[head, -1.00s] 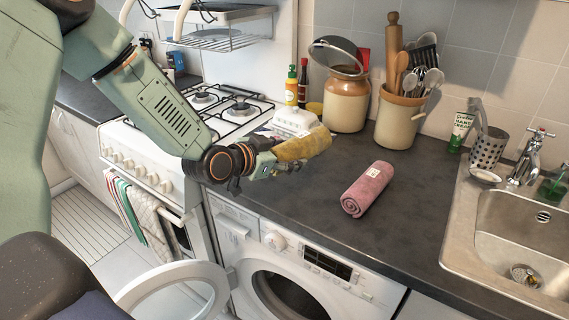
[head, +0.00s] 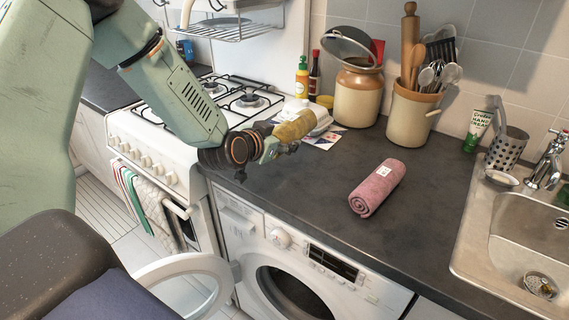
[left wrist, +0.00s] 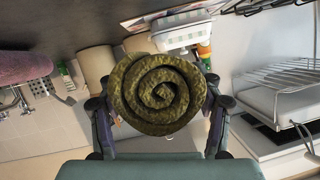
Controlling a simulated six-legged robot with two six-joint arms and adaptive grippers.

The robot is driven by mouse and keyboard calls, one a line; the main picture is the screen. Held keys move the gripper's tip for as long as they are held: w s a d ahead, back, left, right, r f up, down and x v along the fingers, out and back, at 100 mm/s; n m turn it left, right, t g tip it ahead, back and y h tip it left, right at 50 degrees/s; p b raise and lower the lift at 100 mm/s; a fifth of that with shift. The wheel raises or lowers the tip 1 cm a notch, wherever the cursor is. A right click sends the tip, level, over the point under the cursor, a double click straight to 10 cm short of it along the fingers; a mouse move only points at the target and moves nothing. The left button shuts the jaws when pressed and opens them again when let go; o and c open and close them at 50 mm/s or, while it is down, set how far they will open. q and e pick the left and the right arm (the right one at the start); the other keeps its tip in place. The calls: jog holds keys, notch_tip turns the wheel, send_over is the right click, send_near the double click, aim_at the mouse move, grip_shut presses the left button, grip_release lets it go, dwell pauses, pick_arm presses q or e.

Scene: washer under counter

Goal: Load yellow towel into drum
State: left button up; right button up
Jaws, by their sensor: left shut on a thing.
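My left gripper (head: 282,143) is shut on a rolled yellow towel (head: 297,126) and holds it above the counter's left end, near the stove. In the left wrist view the towel (left wrist: 158,92) shows its spiral end between the two fingers. The washing machine (head: 375,292) stands under the counter. Its round door (head: 158,268) is swung open to the left, and the dark drum opening (head: 290,292) shows below the counter edge, partly cut by the picture's bottom. My right gripper is not in view.
A rolled pink towel (head: 377,188) lies on the dark counter (head: 290,190). A brown-and-cream jar (head: 358,95) and a utensil crock (head: 410,115) stand at the back. The sink (head: 520,240) is at the right, the stove (head: 160,145) at the left. A white butter dish (head: 308,113) is behind the yellow towel.

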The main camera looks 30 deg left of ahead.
aim_at(281, 172)
pick_arm(q)
jog(key=shift+f, duration=0.85)
notch_tip(281, 172, down, 5)
jog(key=shift+w+d+r+b, duration=0.1)
jog(key=shift+d+b, duration=0.05)
jog(key=shift+b, duration=0.25)
jog(key=shift+f, duration=0.25)
jog(key=shift+f, duration=0.15)
jog(key=o, duration=1.3)
jog(key=shift+o, duration=0.2)
